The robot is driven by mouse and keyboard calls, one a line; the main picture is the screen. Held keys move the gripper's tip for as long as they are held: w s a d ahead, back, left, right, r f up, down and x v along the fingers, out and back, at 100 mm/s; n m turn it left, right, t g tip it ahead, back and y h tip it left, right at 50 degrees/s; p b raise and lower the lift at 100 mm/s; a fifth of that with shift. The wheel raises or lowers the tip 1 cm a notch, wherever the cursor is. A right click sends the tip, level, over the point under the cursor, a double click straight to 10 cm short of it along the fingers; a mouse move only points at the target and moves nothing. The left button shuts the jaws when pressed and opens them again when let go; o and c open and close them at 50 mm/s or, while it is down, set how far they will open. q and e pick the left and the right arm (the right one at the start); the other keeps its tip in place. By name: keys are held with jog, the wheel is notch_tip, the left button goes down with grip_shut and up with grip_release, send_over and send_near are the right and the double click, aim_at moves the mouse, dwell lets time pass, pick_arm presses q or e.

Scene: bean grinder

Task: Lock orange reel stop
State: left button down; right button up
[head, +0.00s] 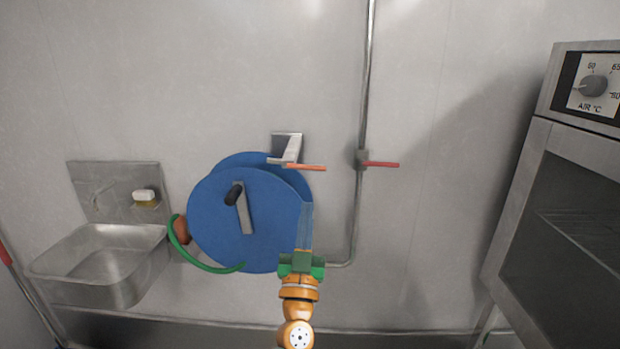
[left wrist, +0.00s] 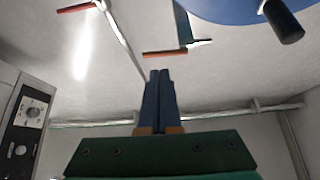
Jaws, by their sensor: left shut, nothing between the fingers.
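The orange reel stop (head: 306,167) is a thin lever on a grey bracket (head: 286,147) at the upper right of the blue hose reel (head: 222,222). In the head view it lies nearly level and points right. It also shows in the left wrist view (left wrist: 165,53), just beyond my fingertips. My left gripper (head: 307,206) is shut and empty, below the lever in the head view. A gap shows between fingertips and lever, and its depth is unclear. My right gripper is in neither view.
A vertical pipe with a red valve handle (head: 380,164) runs right of the stop. A steel sink (head: 105,262) is at the left and an oven (head: 570,200) at the right. The reel crank (head: 242,208) sticks out in front. The wall between pipe and oven is clear.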

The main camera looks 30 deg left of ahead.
aim_at(307, 167)
pick_arm(q)
jog(key=x, duration=0.8)
jog(key=shift+p, duration=0.3)
